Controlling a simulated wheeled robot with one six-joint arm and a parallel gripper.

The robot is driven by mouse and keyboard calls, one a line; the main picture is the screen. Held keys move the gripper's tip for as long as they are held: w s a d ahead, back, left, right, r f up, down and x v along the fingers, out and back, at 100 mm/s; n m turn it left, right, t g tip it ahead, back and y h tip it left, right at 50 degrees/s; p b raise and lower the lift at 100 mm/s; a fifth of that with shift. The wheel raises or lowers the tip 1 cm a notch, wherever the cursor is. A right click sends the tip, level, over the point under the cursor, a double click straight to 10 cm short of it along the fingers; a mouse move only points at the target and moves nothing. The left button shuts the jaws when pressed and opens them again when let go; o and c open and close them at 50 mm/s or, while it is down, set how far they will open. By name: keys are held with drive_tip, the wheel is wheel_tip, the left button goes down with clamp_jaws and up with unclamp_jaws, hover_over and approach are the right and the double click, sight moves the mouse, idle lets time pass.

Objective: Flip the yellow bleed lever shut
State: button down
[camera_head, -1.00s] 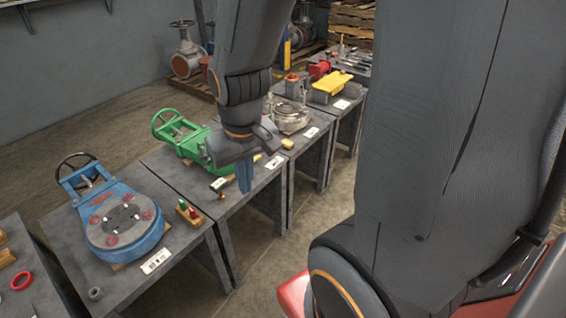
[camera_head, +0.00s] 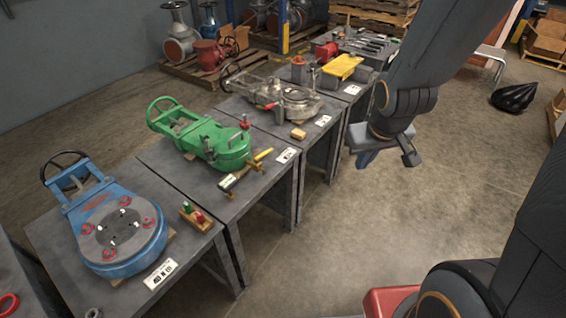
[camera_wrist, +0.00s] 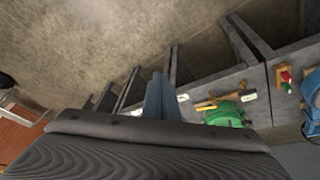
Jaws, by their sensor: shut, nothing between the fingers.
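A small yellow bar, which looks like the bleed lever (camera_head: 263,155), lies at the front edge of a bench beside the green valve unit (camera_head: 228,152). It points up and to the right, beside a brass-coloured fitting; whether it is open or shut is too small to tell. The lever also shows in the wrist view (camera_wrist: 205,106), next to the green unit (camera_wrist: 224,116). My gripper (camera_head: 366,159) hangs over the aisle to the right of the benches, clear of the lever. Its blue-grey fingers (camera_wrist: 161,88) are together and empty.
A blue valve unit (camera_head: 122,238) is on the nearer bench and a silver one (camera_head: 285,98) on the farther bench. The concrete floor (camera_head: 330,235) is open in front. A black bundle (camera_head: 515,97) lies at the right.

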drive_tip(key=w+a+f+n+t+y+b, duration=0.3)
drive_tip(key=w+f+b, duration=0.4)
drive_tip(key=f, duration=0.2)
drive_tip(key=w+a+f+n+t+y+b, duration=0.2)
drive_tip(key=w+a+f+t+b, duration=0.15)
drive_tip(key=w+f+b, duration=0.45)
drive_tip(key=s+a+f+n+t+y+b, duration=0.1)
drive_tip(key=a+f+n+t+y+b, duration=0.2)
drive_tip(key=a+y+b, duration=0.35)
drive_tip(key=shift+m+y, duration=0.25)
drive_tip(key=shift+m, duration=0.55)
drive_tip(key=x, duration=0.8)
drive_tip(key=f+x, duration=0.1)
drive_tip(key=x, duration=0.4)
